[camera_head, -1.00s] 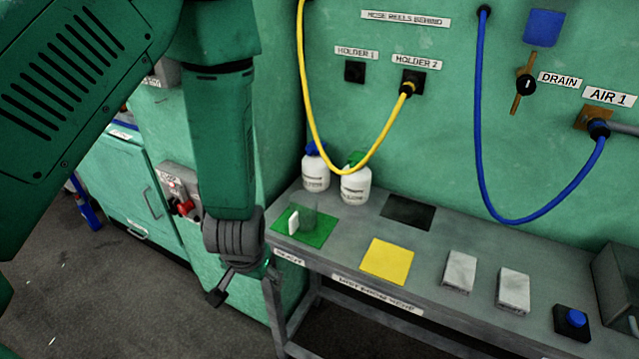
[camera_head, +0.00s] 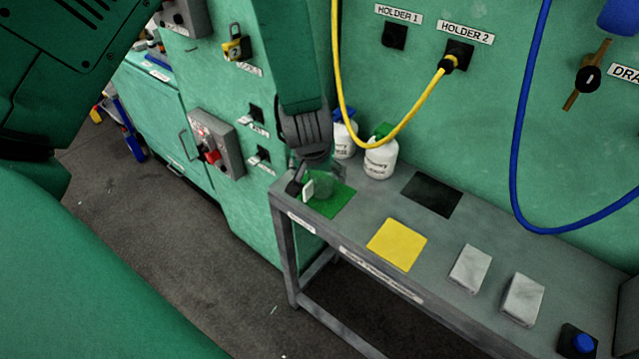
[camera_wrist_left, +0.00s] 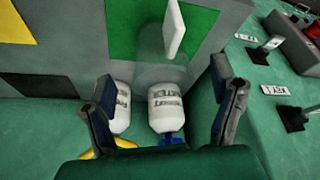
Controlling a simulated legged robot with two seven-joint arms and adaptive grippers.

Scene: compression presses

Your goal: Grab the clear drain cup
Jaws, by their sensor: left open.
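The clear drain cup (camera_head: 322,187) stands on the green mat (camera_head: 336,205) at the left end of the bench, with its white handle toward the left. My left gripper (camera_head: 308,180) is at the cup, partly in front of it. In the left wrist view the open fingers (camera_wrist_left: 163,80) are spread wide with nothing gripped. There the faint cup (camera_wrist_left: 160,50) and its white handle (camera_wrist_left: 175,28) lie just beyond the fingertips, roughly between them. I cannot tell whether a finger touches the cup. My right gripper is not in view.
Two white bottles (camera_head: 381,158) stand just behind the green mat, close to the gripper. A yellow mat (camera_head: 397,245), a black mat (camera_head: 432,194) and two pale blocks (camera_head: 470,268) lie to the right. A yellow hose (camera_head: 400,130) hangs above the bottles.

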